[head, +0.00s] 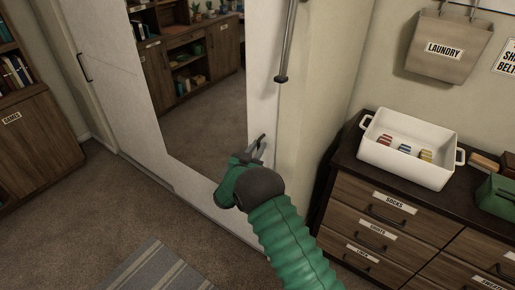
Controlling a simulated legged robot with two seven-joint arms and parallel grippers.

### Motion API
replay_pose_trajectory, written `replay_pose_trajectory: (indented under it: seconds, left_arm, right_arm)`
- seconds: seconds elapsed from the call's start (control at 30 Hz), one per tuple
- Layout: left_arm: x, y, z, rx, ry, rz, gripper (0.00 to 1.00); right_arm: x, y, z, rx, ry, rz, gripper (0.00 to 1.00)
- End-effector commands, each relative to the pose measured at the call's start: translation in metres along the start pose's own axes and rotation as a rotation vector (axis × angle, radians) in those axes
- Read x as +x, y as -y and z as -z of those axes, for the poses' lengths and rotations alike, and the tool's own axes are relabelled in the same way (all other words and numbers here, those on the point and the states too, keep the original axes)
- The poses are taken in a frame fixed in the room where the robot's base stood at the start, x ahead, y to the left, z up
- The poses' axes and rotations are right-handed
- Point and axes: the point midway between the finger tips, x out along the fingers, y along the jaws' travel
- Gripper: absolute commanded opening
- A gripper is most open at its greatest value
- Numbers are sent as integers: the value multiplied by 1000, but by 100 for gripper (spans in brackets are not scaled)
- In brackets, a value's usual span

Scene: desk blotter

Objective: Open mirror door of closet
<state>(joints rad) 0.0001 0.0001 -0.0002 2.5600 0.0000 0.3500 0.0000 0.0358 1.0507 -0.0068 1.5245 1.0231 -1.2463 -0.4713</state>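The closet's mirror door (205,178) is white with a tall mirror (200,110) set in it, and it looks closed. The mirror reflects a shelf with plants. My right gripper (259,146) is at the door's right edge, low beside the mirror, at the end of my green-sleeved arm. Its small dark fingertips are up against or just in front of the white frame. I cannot tell whether they touch it or hold a handle there. My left gripper is out of view.
A white closet door with a black handle (84,67) is to the left. A dark dresser (385,222) with a white bin (410,152) stands close on the right. A dark-ended rod (287,45) hangs above my gripper. Carpet and a striped rug (155,272) lie in front.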

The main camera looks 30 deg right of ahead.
Motion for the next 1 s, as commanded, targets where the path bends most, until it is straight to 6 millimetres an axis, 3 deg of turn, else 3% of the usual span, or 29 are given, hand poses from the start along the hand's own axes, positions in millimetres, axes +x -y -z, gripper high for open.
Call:
replay_pose_trajectory:
  seconds: [0.07,0.23,1.0]
  left_arm:
    - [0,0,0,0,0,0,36]
    - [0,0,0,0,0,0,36]
    - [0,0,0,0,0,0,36]
  right_arm:
    - [0,0,0,0,0,0,19]
    - [0,0,0,0,0,0,0]
    - [-1,0,-1,-1,1,1,0]
